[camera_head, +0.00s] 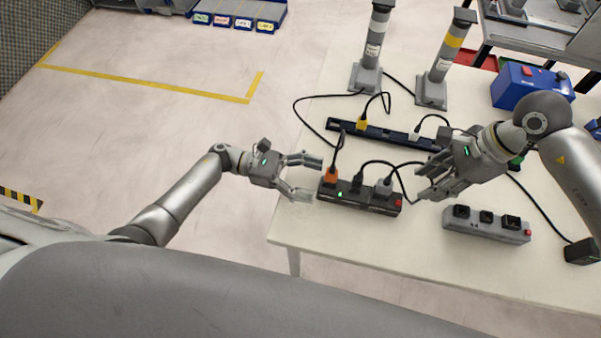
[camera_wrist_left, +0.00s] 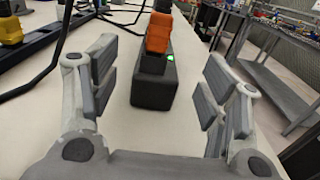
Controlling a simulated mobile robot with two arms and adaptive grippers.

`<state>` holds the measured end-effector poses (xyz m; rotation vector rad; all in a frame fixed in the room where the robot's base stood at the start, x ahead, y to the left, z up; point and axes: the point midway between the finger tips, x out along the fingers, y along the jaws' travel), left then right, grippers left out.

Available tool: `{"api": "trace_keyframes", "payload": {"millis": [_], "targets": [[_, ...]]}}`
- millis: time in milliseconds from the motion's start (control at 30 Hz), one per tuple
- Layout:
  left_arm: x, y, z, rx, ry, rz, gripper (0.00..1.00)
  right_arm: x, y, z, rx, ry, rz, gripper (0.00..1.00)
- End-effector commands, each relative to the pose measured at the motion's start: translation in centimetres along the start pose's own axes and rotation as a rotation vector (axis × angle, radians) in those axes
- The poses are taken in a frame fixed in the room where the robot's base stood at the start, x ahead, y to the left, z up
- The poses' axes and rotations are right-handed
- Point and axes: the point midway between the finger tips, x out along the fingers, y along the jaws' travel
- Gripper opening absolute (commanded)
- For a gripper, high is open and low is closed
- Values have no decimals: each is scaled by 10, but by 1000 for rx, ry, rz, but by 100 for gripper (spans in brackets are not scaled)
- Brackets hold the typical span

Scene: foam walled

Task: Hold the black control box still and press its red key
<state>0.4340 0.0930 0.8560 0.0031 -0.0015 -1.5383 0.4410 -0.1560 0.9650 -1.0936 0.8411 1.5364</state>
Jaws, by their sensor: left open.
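The black control box (camera_head: 358,202) is a long dark strip lying on the white table, with an orange plug (camera_head: 330,175) and dark and grey plugs on top. Its red key (camera_head: 397,202) is at its right end. My left gripper (camera_head: 314,178) is open at the box's left end. In the left wrist view the box (camera_wrist_left: 154,88) lies ahead, between the open fingers (camera_wrist_left: 157,92), with a clear gap on each side; its red key is hidden there. My right gripper (camera_head: 422,184) is just right of the box, apart from it; its finger gap is unclear.
A grey strip (camera_head: 485,226) with a red switch lies to the right, in front of my right gripper. A dark blue rail (camera_head: 385,134) with plugs lies behind the box. Black cables loop around it. Two grey posts (camera_head: 371,50) and a blue box (camera_head: 531,86) stand farther back.

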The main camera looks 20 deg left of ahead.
Motion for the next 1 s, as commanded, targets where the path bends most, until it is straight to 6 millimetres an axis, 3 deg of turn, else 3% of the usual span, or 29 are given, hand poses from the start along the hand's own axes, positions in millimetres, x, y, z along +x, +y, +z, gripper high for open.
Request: {"api": "trace_keyframes", "payload": {"millis": [200,400,600,867,1000], "targets": [[42,0,1,-2,-5,1,70,0,0,0,0,0,0,36],[70,1,1,-2,-3,2,70,0,0,0,0,0,0,36],[82,1,1,-3,-1,3,70,0,0,0,0,0,0,36],[83,1,0,-3,-1,3,70,0,0,0,0,0,0,36],[83,1,0,-3,-1,4,53,0,0,0,0,0,0,36]]}}
